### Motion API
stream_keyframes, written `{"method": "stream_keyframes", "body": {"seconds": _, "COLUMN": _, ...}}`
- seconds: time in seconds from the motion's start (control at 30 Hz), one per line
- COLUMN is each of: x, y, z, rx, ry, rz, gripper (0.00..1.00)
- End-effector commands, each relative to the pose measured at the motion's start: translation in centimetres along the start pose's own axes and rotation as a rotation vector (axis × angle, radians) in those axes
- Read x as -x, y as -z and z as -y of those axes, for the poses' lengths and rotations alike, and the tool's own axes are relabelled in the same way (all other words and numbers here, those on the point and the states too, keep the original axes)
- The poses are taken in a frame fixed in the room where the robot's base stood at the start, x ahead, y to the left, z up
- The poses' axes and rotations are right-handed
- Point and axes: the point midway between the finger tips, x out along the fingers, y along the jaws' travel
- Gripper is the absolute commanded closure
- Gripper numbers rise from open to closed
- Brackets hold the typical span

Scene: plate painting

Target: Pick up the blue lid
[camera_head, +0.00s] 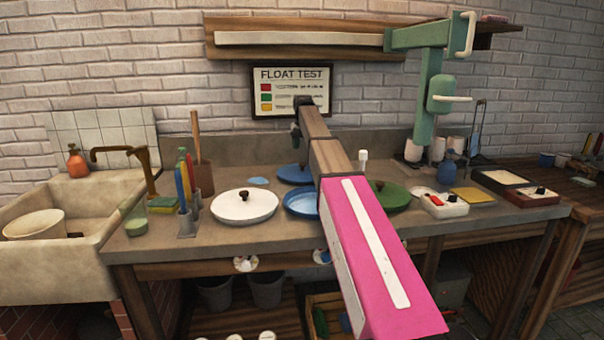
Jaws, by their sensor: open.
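A blue lid (291,174) lies flat toward the back of the counter, partly hidden on its right by my arm. A lighter blue round dish (300,205) sits in front of it, also partly covered by my arm. My gripper (296,138) is small and dark at the far end of my arm, in front of the wall below the sign. It appears above the blue lid in the picture, apart from it. It is open and holds nothing that I can see.
A white lid (243,207) with a dark knob lies left of the blue dish. A green lid (393,196) lies to the right, partly behind my arm.

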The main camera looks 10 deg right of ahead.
Motion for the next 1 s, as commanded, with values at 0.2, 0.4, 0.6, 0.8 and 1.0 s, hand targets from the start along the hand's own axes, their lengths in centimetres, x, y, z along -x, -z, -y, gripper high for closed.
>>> {"method": "stream_keyframes", "body": {"seconds": 0.2, "x": -3.2, "y": 0.0, "z": 0.0, "rx": 0.000, "ry": 0.001, "rz": -0.001, "gripper": 0.34}}
{"method": "stream_keyframes", "body": {"seconds": 0.4, "x": -4.4, "y": 0.0, "z": -0.1, "rx": 0.000, "ry": 0.000, "rz": 0.000, "gripper": 0.34}}
{"method": "stream_keyframes", "body": {"seconds": 0.6, "x": -6.9, "y": -0.1, "z": -0.4, "rx": 0.000, "ry": 0.001, "rz": -0.001, "gripper": 0.34}}
{"method": "stream_keyframes", "body": {"seconds": 0.8, "x": -8.9, "y": -0.1, "z": -0.4, "rx": 0.000, "ry": 0.000, "rz": 0.000, "gripper": 0.34}}
{"method": "stream_keyframes", "body": {"seconds": 1.0, "x": -8.9, "y": -0.2, "z": -0.4, "rx": 0.000, "ry": -0.001, "rz": 0.001, "gripper": 0.34}}
